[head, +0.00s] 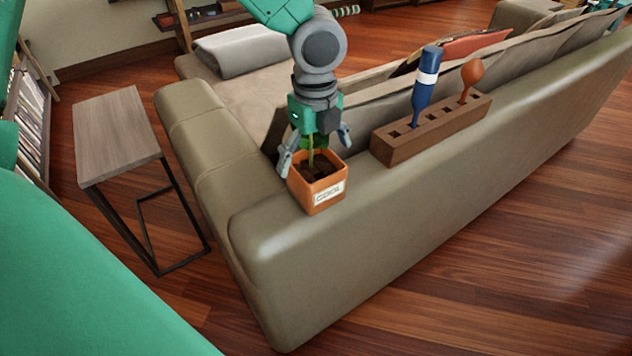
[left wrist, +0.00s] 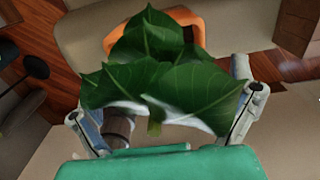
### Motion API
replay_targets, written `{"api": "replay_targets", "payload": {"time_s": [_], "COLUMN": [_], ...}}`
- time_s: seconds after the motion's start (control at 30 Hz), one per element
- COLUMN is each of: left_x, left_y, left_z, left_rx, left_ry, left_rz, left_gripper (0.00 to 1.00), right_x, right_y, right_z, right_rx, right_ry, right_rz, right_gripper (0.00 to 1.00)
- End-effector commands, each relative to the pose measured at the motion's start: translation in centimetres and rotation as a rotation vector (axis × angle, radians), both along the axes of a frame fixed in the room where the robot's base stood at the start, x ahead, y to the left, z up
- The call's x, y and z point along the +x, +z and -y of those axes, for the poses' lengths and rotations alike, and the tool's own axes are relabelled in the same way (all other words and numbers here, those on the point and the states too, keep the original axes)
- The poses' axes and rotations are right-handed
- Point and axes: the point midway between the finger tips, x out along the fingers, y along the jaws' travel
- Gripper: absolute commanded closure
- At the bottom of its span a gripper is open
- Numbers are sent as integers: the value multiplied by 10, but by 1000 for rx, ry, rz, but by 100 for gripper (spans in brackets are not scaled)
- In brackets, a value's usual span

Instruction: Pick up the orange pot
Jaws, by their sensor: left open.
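The orange pot (head: 318,188) is square, with dark soil, a green stem and a white label on its front. It stands upright on the sofa's back, near the left end. My left gripper (head: 317,147) is above the pot, with its fingers spread to either side of the stem. It is open. In the left wrist view, large green leaves (left wrist: 155,75) fill the space between the open fingers (left wrist: 170,115). Part of the orange pot (left wrist: 185,22) shows behind the leaves. The leaves hide most of the pot there. My right gripper is not in view.
A brown wooden block with holes (head: 432,128) stands on the sofa back right of the pot, holding a blue tool (head: 424,85) and an orange-brown one (head: 471,78). A small side table (head: 115,130) stands left of the sofa (head: 350,260). Wooden floor lies right.

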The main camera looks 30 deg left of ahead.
Motion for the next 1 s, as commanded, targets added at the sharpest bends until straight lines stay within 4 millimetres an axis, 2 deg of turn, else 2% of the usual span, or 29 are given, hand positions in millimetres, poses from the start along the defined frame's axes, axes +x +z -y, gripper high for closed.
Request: {"api": "replay_targets", "payload": {"time_s": [0.03,0.13,0.37,0.57,0.6,0.87,1.0], "left_x": [0,0,-1,0,0,1,1], "left_y": [-11,-22,-23,-23,-23,-20,-2], "left_z": [-1,-1,0,0,0,0,0], "left_rx": [0,1,1,1,0,0,0], "left_ry": [-1,-1,-1,-1,-1,-1,-2], "left_rz": [-2,-2,2,1,1,2,6], "left_gripper": [0,0,0,67,72,72,72], "right_x": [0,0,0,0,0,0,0], "right_y": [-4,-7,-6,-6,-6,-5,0], "right_z": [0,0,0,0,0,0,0], "right_rx": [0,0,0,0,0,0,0], "right_ry": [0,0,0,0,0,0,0], "right_rz": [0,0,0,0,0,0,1], "right_gripper": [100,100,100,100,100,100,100]}}
